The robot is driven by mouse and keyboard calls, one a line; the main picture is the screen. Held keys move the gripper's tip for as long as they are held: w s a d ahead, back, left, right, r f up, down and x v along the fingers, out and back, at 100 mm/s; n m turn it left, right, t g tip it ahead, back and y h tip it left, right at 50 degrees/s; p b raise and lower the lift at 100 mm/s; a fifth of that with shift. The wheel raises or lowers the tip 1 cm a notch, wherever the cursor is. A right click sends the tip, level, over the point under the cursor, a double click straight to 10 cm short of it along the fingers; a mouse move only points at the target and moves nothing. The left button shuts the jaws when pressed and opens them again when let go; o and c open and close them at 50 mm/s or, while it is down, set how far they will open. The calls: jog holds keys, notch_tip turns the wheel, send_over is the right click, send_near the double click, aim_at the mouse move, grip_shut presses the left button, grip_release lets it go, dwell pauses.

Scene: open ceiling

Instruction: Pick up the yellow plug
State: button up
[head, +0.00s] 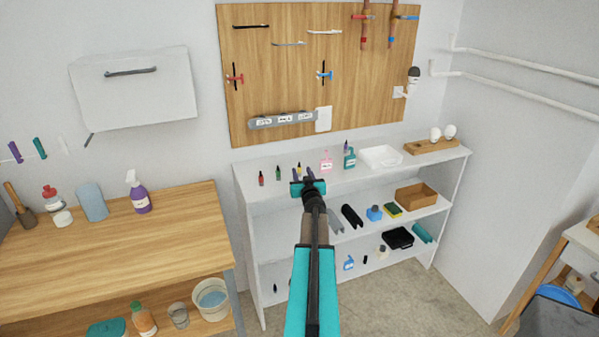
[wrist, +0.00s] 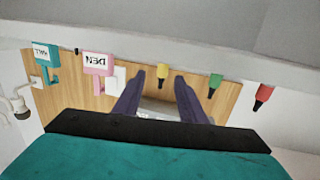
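The yellow plug (head: 298,169) stands on the top of the white shelf unit, just beyond my gripper (head: 305,178) in the head view. My gripper partly hides its lower part there. In the wrist view, which looks upside down, the yellow plug (wrist: 162,72) shows between the two fingertips of my gripper (wrist: 160,78), with a gap on each side. My gripper is open and empty. How far the fingers are from the plug in depth is hard to tell.
A green plug (head: 278,173) and a red plug (head: 261,178) stand to the left on the same top. A wooden pegboard (head: 290,70) hangs behind.

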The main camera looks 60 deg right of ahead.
aim_at(300, 169)
jog(key=shift+p+x, duration=0.4)
jog(key=shift+x, duration=2)
jog(key=shift+w+a+f, duration=0.1)
grip_shut()
